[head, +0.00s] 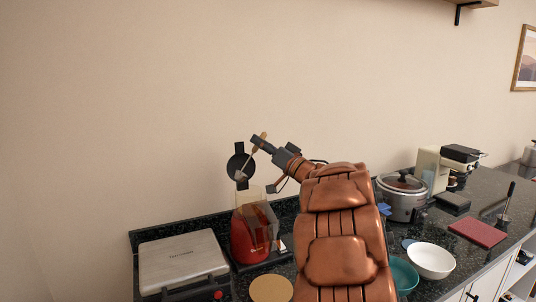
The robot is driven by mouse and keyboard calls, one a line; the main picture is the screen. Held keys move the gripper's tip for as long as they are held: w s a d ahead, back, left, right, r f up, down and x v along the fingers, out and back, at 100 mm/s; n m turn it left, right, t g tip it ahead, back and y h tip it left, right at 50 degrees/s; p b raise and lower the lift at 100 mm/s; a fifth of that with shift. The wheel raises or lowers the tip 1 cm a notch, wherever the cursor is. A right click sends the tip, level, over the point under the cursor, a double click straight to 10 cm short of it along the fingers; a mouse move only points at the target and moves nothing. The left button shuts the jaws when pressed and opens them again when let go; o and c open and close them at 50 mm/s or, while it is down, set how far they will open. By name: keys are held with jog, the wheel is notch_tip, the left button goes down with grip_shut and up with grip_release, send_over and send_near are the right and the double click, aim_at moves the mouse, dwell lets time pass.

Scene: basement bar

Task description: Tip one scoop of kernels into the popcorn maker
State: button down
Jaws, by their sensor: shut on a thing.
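The popcorn maker (250,238) is a red machine with a clear amber-tinted upper part. It stands on the dark counter, left of my arm. My gripper (259,143) is above it, at the end of my copper arm, and is shut on the thin tan handle of what looks like a scoop (248,168). The handle slants down to the left, and its small pale lower end is above the popcorn maker, apart from it. Whether kernels are in the scoop is too small to tell. A black round piece (235,163) shows behind the scoop; I cannot tell what it belongs to.
A silver press-like appliance (180,262) is at the left, and a tan round board (270,289) lies in front. A teal bowl (404,275), white bowl (431,261), lidded cooker (402,200) and red book-like item (478,232) are at the right. My arm hides the middle counter.

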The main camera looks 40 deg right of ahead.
jog(key=shift+w+a+r+n+g+y+b, duration=0.2)
jog(key=shift+a+n+g+y+b, duration=0.25)
jog(key=shift+a+n, duration=0.4)
jog(key=shift+w+a+r+n+g+p, duration=0.15)
jog(key=shift+a+r+n+g+p, duration=0.1)
jog(key=shift+r+n+p, duration=0.2)
jog(key=shift+w+a+r+n+g+p, duration=0.25)
jog(key=shift+a+n+g+p, duration=0.3)
jog(key=shift+p, duration=0.5)
jog(key=shift+w+a+r+n+g+p, duration=0.2)
jog(key=shift+w+a+n+g+p, duration=0.1)
jog(key=shift+a+n+p, duration=0.6)
jog(key=shift+w+a+r+n+g+p, duration=0.25)
jog(key=shift+a+n+g+p, duration=0.25)
jog(key=shift+p, duration=0.65)
